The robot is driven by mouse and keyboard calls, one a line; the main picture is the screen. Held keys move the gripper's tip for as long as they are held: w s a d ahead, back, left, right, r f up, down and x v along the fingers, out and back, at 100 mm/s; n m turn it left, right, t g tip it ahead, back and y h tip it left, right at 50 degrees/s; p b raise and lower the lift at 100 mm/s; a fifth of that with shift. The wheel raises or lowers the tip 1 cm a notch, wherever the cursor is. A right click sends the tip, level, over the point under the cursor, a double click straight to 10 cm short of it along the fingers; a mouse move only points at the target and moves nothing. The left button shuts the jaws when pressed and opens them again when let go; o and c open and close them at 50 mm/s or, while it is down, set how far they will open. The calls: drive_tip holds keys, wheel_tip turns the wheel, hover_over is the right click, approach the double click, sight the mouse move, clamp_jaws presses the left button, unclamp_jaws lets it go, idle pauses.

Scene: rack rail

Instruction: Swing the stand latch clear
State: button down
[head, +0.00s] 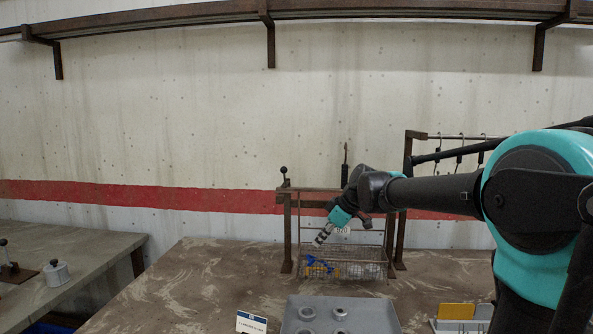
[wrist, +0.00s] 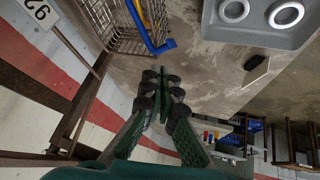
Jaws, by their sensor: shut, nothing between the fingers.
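The stand (head: 287,238) is a rusty brown frame on the table, with two posts and a top bar. A black ball knob on a short stem (head: 283,170) rises at its top left corner; it may be the latch, but I cannot tell for sure. A wire basket (head: 370,271) with blue and yellow things sits within the stand. It also shows in the wrist view (wrist: 118,40). My gripper (head: 319,240) points down and left in front of the stand, above the basket, below and right of the knob. In the wrist view its fingers (wrist: 161,82) are together and empty.
A grey tray with metal rings (head: 365,312) lies at the front. A small sign (head: 251,322) stands left of it. Hooks hang from a rail (head: 460,136) behind my arm. Another table (head: 80,250) stands at left. The tabletop left of the stand is clear.

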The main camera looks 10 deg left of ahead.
drive_tip(key=w+r+m+t+y, duration=0.2)
drive_tip(key=w+r+m+y, duration=0.1)
drive_tip(key=r+m, duration=0.7)
drive_tip(key=w+r+m+t+y, duration=0.3)
drive_tip(key=r+m+y, duration=0.1)
drive_tip(key=r+m, duration=0.6)
drive_tip(key=shift+a+r+y, duration=0.15)
drive_tip(key=shift+r+y, duration=0.1)
drive_tip(key=shift+y, duration=0.05)
drive_tip(key=shift+w, duration=0.1)
drive_tip(key=x, duration=1)
drive_tip(key=shift+r, duration=0.1)
drive_tip(key=shift+a+t, duration=0.1)
drive_tip(key=shift+t, duration=0.2)
drive_tip(key=shift+a+m+t, duration=0.15)
drive_tip(key=shift+m+t, duration=0.15)
drive_tip(key=shift+m, duration=0.2)
